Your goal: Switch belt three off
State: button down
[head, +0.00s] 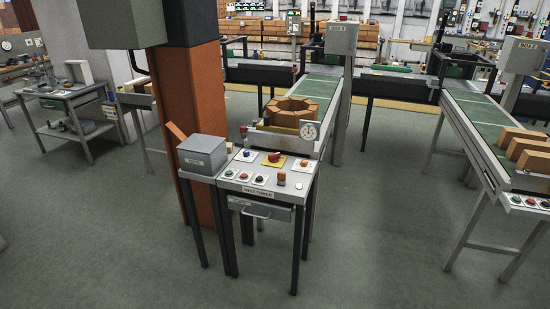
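A control desk (258,215) stands in the middle of the head view, with a front label that seems to read "BELT THREE". Its sloped top carries a red control on a yellow plate (273,158), and white plates with small knobs on either side of it. Below are a green button (230,173), a red button (243,175), a black knob (260,178), an orange-red knob (281,178) and a small pale piece (298,185). Their markings are too small to read. A green belt (318,88) runs behind the desk; I cannot tell whether it moves. My gripper is not in view.
A grey lidded box (203,155) stands left of the desk, by an orange pillar (190,110). A ring of bricks (291,110) and a dial (309,130) are behind the desk. Another belt (490,118) with bricks stands right. The floor in front is clear.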

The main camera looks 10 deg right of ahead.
aim_at(273, 158)
jog(key=u, duration=0.1)
jog(key=i, duration=0.95)
jog(key=u, duration=1.05)
jog(key=k, duration=0.35)
jog(key=u, duration=0.7)
